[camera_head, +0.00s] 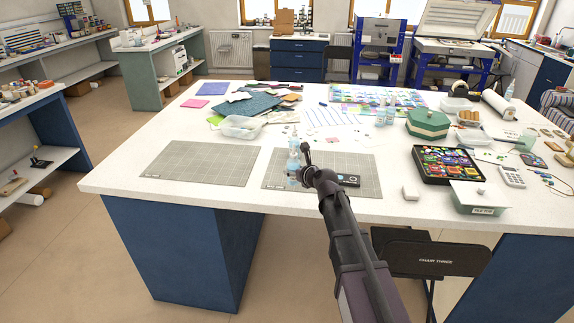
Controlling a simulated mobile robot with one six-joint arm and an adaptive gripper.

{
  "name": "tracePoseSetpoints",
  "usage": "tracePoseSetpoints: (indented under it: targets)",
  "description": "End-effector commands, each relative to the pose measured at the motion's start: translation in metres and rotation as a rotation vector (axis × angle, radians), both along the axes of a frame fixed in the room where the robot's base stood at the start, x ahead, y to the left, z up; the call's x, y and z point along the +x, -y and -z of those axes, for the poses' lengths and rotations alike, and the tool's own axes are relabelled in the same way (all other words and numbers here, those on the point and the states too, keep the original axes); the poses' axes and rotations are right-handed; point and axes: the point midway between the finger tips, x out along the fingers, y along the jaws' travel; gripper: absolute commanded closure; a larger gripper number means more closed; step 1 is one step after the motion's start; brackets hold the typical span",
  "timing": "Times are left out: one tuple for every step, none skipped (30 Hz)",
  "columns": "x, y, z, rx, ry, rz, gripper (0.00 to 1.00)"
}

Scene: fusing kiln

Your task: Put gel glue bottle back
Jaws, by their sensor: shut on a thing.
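A small clear bottle with pale blue contents (293,158), which looks like the gel glue bottle, stands about upright over the right grey cutting mat (272,178). My gripper (300,172) reaches in from the front and is shut on this bottle. The wrist hides part of it, and I cannot tell whether its base touches the mat. Two similar bottles (381,116) stand together farther back on the white table (205,135).
A second cutting mat (198,163) lies bare to the left. A clear tub (240,128) stands behind the mats. A black chair (437,259) stands in front.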

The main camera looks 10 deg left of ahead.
Motion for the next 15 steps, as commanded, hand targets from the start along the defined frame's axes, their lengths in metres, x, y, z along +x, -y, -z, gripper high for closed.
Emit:
tracePoseSetpoints:
  targets:
    - [0.015, -0.004, 0.002, 0.0, 0.0, 0.0, 0.51]
    - [0.02, -0.006, 0.002, 0.0, 0.0, 0.0, 0.51]
    - [0.028, -0.008, 0.003, 0.0, 0.0, 0.0, 0.51]
    - [0.033, -0.01, 0.004, 0.0, 0.0, 0.0, 0.51]
    - [0.039, -0.012, 0.004, 0.0, 0.0, 0.0, 0.51]
    - [0.046, -0.014, 0.005, 0.0, 0.0, 0.0, 0.51]
    - [0.051, -0.016, 0.005, 0.0, 0.0, 0.0, 0.51]
    - [0.057, -0.017, 0.006, 0.0, 0.0, 0.0, 0.51]
    - [0.064, -0.02, 0.007, 0.0, 0.0, 0.0, 0.51]
    - [0.069, -0.021, 0.007, 0.0, 0.0, 0.0, 0.51]
    - [0.074, -0.023, 0.008, 0.001, -0.001, 0.0, 0.51]
    - [0.081, -0.025, 0.008, 0.001, -0.001, 0.0, 0.51]
    - [0.086, -0.026, 0.009, 0.001, -0.001, -0.001, 0.51]
    - [0.09, -0.028, 0.009, 0.001, -0.001, -0.001, 0.51]
    - [0.095, -0.03, 0.01, 0.001, -0.001, -0.001, 0.51]
